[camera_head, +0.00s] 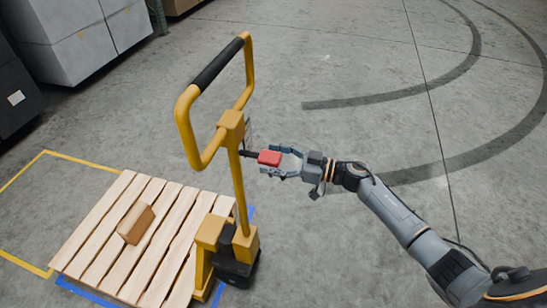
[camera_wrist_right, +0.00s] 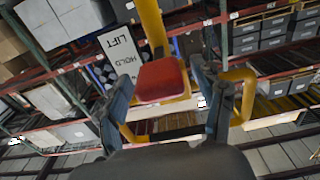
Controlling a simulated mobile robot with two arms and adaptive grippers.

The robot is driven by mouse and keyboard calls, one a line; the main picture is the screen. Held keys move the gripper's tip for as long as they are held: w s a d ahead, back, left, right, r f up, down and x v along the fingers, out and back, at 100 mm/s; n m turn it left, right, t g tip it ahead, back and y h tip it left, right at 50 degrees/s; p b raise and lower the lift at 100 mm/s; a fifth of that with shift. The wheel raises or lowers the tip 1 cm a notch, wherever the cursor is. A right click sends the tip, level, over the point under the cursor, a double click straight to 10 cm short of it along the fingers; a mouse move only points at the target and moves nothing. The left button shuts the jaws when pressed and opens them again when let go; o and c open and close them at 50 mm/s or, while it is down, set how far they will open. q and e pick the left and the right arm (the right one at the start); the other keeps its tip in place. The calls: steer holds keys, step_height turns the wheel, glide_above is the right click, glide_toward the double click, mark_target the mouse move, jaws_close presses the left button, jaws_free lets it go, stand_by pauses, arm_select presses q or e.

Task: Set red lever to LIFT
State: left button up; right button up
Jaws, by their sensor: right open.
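The red lever (camera_head: 269,158) sticks out to the right from the yellow post of the pallet jack (camera_head: 236,170). In the right wrist view the red lever's block (camera_wrist_right: 161,80) sits between my open fingers. A white plate (camera_wrist_right: 121,55) behind it reads LIFT and HOLD; more of it is hidden by the lever and my finger. My right gripper (camera_head: 280,160) is open around the red block, with one finger on each side; I cannot tell whether they touch it. My left gripper is not in view.
A wooden pallet (camera_head: 105,240) with a small brown block (camera_head: 136,223) lies left of the jack, over yellow and blue floor tape. Large grey boxes (camera_head: 80,35) stand at the upper left. The concrete floor to the right is clear.

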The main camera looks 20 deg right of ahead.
jaws_close()
steer(key=f+t+y+b, duration=0.1)
steer(key=f+b, duration=0.1)
steer(key=b, duration=0.2)
steer(key=f+t+y+b, duration=0.1)
steer(key=y+b, duration=0.1)
steer(key=b, duration=0.3)
steer(key=shift+w+a+f, duration=0.1)
steer(key=shift+a+f, duration=0.1)
steer(key=shift+f, duration=0.15)
steer(key=shift+a+f+b, duration=0.1)
steer(key=shift+f+b, duration=0.2)
steer(key=shift+f, duration=0.1)
steer(key=shift+c, duration=2.1)
jaws_free()
steer(key=o, duration=0.4)
steer(key=shift+w+r, duration=0.1)
steer(key=shift+r, duration=0.15)
